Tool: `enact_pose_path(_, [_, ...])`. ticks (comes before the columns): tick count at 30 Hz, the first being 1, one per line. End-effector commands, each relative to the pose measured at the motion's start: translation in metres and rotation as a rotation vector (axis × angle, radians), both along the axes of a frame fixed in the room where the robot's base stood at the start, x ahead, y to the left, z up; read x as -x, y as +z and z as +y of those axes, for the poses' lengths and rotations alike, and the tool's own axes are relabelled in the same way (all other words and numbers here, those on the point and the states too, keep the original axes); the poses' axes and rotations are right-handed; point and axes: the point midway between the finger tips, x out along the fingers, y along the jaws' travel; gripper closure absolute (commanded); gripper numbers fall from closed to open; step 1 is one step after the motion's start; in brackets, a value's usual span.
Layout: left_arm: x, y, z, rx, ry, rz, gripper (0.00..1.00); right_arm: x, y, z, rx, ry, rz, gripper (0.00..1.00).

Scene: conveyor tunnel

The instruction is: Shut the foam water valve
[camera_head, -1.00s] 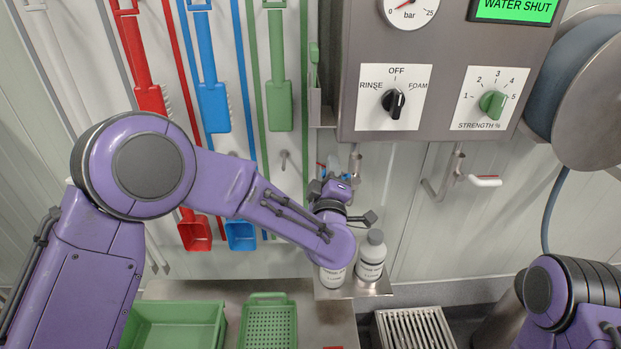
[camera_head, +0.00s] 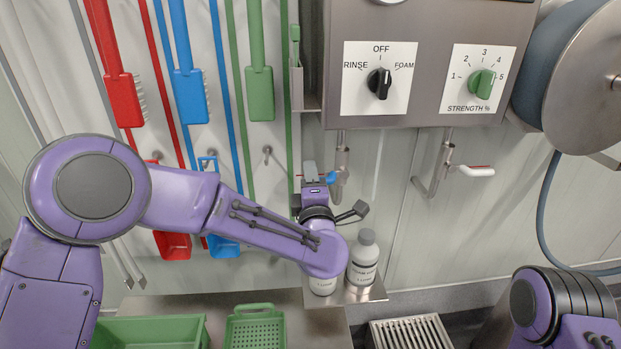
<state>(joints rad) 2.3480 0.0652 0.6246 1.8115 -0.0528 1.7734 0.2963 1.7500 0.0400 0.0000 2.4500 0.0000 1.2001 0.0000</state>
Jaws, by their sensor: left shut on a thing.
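Below the grey control box, a left pipe (camera_head: 342,160) comes down with a small blue valve part (camera_head: 338,184) beside it. My left gripper (camera_head: 312,174) is up against this valve and shut on what looks like its handle. The gripper and wrist hide most of the handle, so its exact angle is unclear.
The control box has a black RINSE/OFF/FOAM knob (camera_head: 380,83) pointing near OFF and a green strength knob (camera_head: 481,83). A white bottle (camera_head: 363,262) and another partly hidden bottle (camera_head: 322,286) stand just below my left wrist. A hose reel (camera_head: 590,80) is at right.

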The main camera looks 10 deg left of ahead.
Motion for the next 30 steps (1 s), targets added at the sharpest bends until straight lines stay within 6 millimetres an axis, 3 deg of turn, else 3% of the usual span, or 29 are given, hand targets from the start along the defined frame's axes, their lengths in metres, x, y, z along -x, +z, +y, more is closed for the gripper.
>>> enact_pose_path(9, [-0.001, 0.003, -0.001, 0.004, -0.002, -0.007, 1.0, 0.0, 0.0, 0.0, 0.0, 0.0, 0.0, 0.57])
enact_pose_path(10, [-0.001, 0.003, -0.001, 0.004, -0.002, -0.007, 0.66, 0.0, 0.0, 0.0, 0.0, 0.0, 0.0, 0.57])
enact_pose_path(11, [-0.001, 0.003, 0.0, 0.003, -0.001, -0.007, 0.56, 0.0, 0.0, 0.0, 0.0, 0.0, 0.0, 0.57])
enact_pose_path(22, [0.006, 0.0, -0.001, 0.0, 0.0, -0.002, 0.55, 0.0, -0.001, 0.0, 0.0, 0.0, 0.0, 0.57])
enact_pose_path(30, [0.063, -0.013, -0.017, -0.001, -0.001, -0.003, 0.55, 0.0, -0.01, 0.0, 0.0, 0.0, 0.0, 0.57])
